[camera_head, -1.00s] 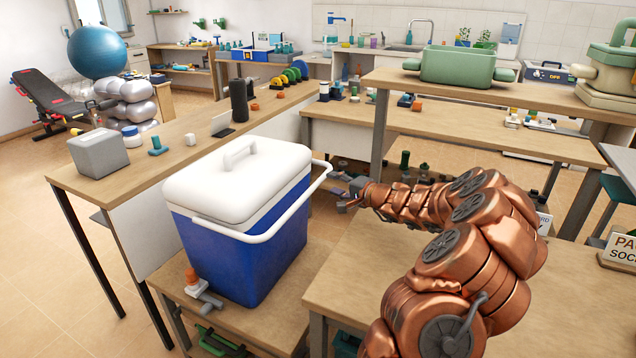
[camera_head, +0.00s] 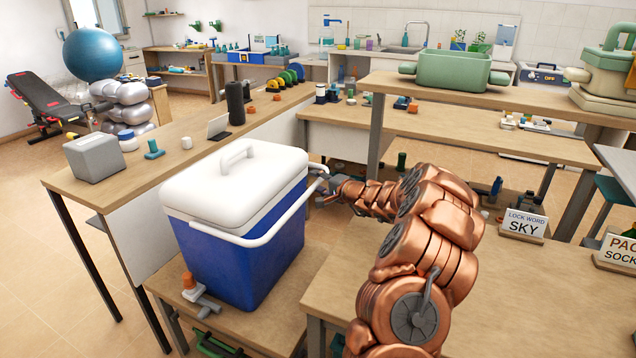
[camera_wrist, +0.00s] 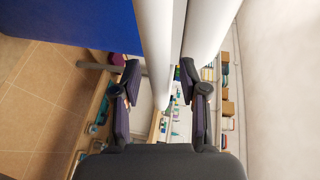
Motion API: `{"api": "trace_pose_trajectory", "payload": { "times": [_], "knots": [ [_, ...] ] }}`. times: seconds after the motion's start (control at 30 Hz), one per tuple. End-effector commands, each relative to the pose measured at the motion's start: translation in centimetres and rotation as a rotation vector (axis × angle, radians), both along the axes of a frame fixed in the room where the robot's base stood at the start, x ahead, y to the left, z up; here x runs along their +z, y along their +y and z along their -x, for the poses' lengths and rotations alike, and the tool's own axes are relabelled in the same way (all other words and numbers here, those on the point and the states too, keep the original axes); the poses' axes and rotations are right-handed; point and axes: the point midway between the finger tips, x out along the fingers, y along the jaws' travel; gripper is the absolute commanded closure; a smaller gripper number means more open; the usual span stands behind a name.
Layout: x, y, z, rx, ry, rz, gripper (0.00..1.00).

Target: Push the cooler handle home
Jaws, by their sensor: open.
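The cooler (camera_head: 235,255) has a blue body and a white lid (camera_head: 235,180) that is down. It stands on a low wooden table. Its white handle (camera_head: 240,238) is swung down across the front and right, below the lid's rim. My gripper (camera_head: 322,184) is at the cooler's right side, close by the handle's right-hand end. In the wrist view the open fingers (camera_wrist: 158,82) stand either side of a white bar, which looks like the handle (camera_wrist: 156,45). Blue cooler wall (camera_wrist: 80,22) fills the upper left. I cannot tell whether the fingers touch the handle.
An orange-and-grey tap-like piece (camera_head: 197,293) sits by the cooler's lower front. A long bench (camera_head: 150,185) with a grey box stands behind left. A wooden table (camera_head: 400,290) lies under my arm, with a "LOCK WORD SKY" sign (camera_head: 525,225).

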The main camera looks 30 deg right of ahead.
Motion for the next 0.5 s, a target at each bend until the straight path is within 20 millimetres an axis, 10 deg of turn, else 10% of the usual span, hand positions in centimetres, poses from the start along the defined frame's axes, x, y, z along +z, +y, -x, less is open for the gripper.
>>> {"api": "trace_pose_trajectory", "payload": {
  "times": [0.13, 0.5],
  "knots": [
    [-0.02, 0.02, 0.02, 0.000, 0.000, 0.000, 0.57],
    [-0.03, 0.02, 0.03, 0.000, 0.000, 0.000, 0.95]
  ]
}}
